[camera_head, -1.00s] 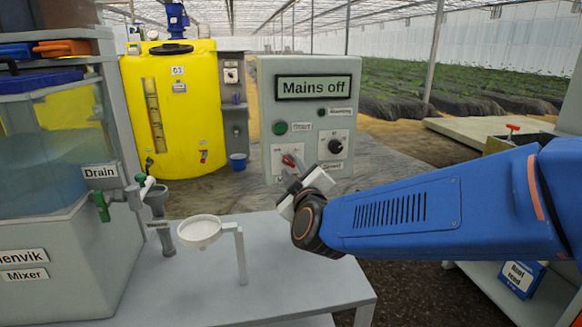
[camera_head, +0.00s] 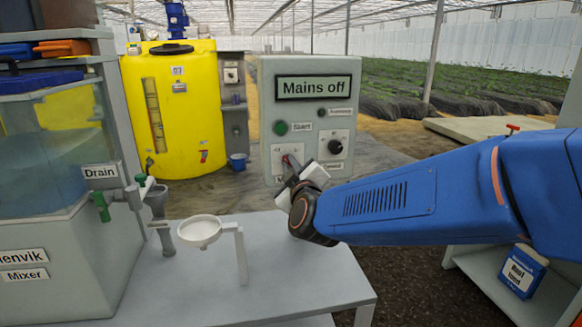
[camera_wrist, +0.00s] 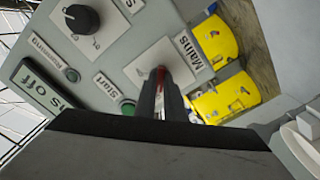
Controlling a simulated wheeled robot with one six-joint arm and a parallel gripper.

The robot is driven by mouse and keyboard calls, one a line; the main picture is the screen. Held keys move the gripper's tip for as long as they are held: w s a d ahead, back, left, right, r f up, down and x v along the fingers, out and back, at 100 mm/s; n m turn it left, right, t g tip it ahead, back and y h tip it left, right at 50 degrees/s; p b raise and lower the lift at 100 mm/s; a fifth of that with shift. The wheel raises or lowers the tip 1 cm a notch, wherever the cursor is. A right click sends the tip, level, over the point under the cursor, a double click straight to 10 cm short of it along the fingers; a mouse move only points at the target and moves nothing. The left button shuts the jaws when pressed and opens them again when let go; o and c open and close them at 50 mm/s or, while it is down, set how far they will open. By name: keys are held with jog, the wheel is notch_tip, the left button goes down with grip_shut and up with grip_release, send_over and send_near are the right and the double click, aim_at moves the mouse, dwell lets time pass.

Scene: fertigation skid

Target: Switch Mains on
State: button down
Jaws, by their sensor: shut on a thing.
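The grey control panel (camera_head: 312,185) stands behind the table, and its display (camera_head: 313,87) reads "Mains off". The red mains switch (camera_head: 286,160) sits at the panel's lower left. In the wrist view the red switch (camera_wrist: 162,72) shows between the fingertips, next to the "Mains" label (camera_wrist: 188,48). My gripper (camera_head: 291,170) is at the panel with its fingers shut on the switch. In the wrist view my gripper (camera_wrist: 162,80) points straight at the switch plate. The fingers hide most of the switch, so its exact position is hard to tell.
A black rotary knob (camera_head: 335,146) and a green start button (camera_head: 280,128) are on the same panel. A white funnel on a stand (camera_head: 199,231) and the drain valve (camera_head: 140,192) stand left of my arm. A yellow tank (camera_head: 185,110) stands behind.

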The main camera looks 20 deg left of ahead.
jog(key=m, duration=1.7)
jog(key=shift+f+m, duration=0.1)
jog(key=shift+m, duration=0.3)
dwell(0.4)
jog(key=c, duration=1.8)
grip_release()
jog(key=shift+c, duration=0.2)
